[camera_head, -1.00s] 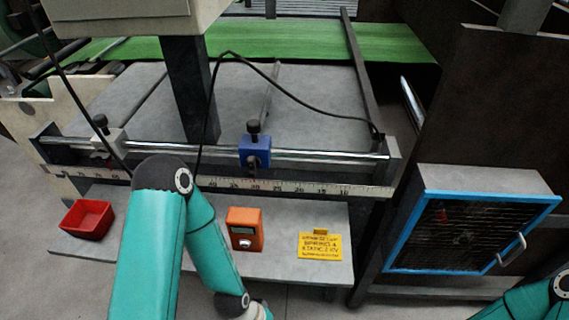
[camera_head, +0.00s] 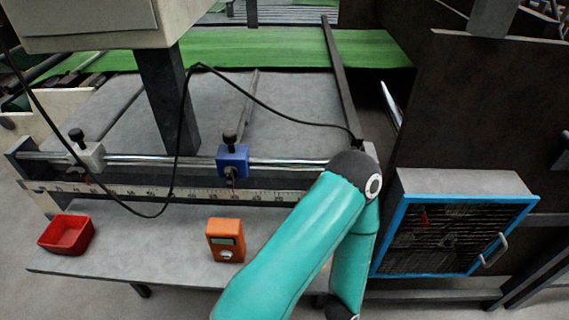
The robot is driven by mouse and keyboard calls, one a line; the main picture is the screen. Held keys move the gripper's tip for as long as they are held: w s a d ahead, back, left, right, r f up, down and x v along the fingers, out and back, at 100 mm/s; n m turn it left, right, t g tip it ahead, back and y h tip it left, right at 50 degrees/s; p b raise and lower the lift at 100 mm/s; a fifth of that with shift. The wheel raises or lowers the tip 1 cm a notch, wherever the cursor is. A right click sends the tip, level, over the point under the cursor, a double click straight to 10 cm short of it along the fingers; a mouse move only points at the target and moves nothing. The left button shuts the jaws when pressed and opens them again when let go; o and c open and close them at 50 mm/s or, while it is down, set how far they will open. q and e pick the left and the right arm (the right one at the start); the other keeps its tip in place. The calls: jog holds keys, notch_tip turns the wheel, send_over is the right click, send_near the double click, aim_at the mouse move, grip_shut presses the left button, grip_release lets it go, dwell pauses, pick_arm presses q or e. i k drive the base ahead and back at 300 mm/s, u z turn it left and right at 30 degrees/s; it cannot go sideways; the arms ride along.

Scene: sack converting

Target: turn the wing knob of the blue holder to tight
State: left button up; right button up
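The blue holder (camera_head: 232,160) sits on the shiny horizontal rail, left of the picture's middle. A black knob (camera_head: 230,138) stands upright on top of it. A small dark part (camera_head: 231,174) shows on its lower front; whether this is the wing knob, and how it is turned, is too small to tell. One teal arm of mine, apparently the left, rises from the bottom and bends down again right of the holder, apart from it. Its gripper is below the picture. My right gripper is also out of view.
A grey holder (camera_head: 87,155) is on the same rail, with a ruler (camera_head: 150,193) below. A red tray (camera_head: 67,234) and orange device (camera_head: 226,240) lie on the grey shelf (camera_head: 170,268). A black cable (camera_head: 184,110) loops left of the holder. A blue-framed box (camera_head: 395,225) stands right.

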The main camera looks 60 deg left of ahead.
aim_at(230, 172)
jog(key=z, duration=0.5)
jog(key=i, duration=0.2)
jog(key=u, duration=2.65)
jog(key=k, duration=0.1)
jog(key=u, duration=3.75)
jog(key=k, duration=0.15)
jog(key=z, duration=2.65)
jog(key=k, duration=0.15)
jog(key=u, duration=0.4)
